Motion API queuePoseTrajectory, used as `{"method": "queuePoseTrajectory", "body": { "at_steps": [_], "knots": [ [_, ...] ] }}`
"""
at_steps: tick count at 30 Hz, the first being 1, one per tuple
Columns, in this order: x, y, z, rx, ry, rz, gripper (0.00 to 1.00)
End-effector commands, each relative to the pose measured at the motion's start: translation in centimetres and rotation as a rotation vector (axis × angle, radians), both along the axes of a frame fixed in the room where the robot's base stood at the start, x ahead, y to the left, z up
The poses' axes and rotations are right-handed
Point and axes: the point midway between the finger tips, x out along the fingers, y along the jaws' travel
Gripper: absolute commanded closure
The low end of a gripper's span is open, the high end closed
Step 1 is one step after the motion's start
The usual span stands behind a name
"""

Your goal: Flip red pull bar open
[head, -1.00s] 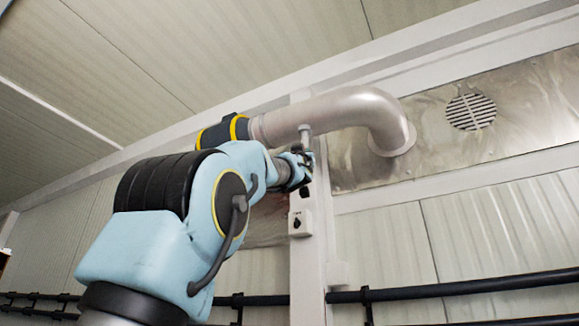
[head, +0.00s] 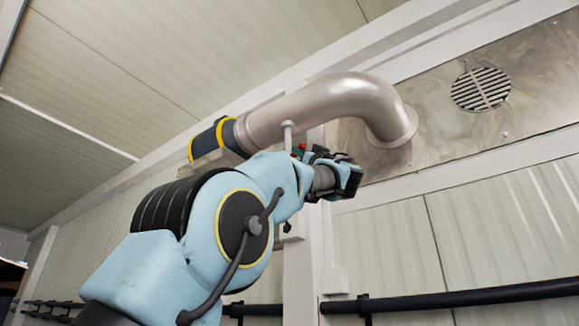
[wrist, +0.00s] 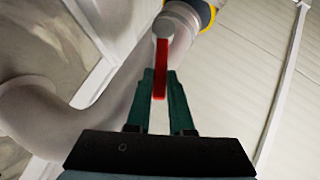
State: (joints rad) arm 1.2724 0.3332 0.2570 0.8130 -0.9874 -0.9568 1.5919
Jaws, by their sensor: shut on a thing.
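The red pull bar (wrist: 161,62) shows in the wrist view, running down from the grey round end of a fitting on the pipe. My gripper (wrist: 161,78) has its two green fingers on either side of the bar's lower part, shut on it. In the head view, a small patch of red (head: 302,147) shows beside the pipe's short grey stub, next to my wrist. My arm and wrist hide most of the bar and the fingers there.
A large grey bent pipe (head: 350,97) runs above my wrist into a metal wall panel (head: 440,140) with a round vent (head: 481,89). A post (head: 300,275) stands behind my arm. A black rail (head: 450,298) runs low along the wall. Open space lies right of my wrist.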

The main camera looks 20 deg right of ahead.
Motion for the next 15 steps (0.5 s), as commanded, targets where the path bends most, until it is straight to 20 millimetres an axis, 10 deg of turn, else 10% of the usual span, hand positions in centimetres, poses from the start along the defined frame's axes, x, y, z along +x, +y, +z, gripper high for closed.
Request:
{"method": "queuePoseTrajectory", "body": {
  "at_steps": [15],
  "knots": [
    [-0.60,-0.89,0.16,0.001,-0.004,0.150,1.00]
  ]
}}
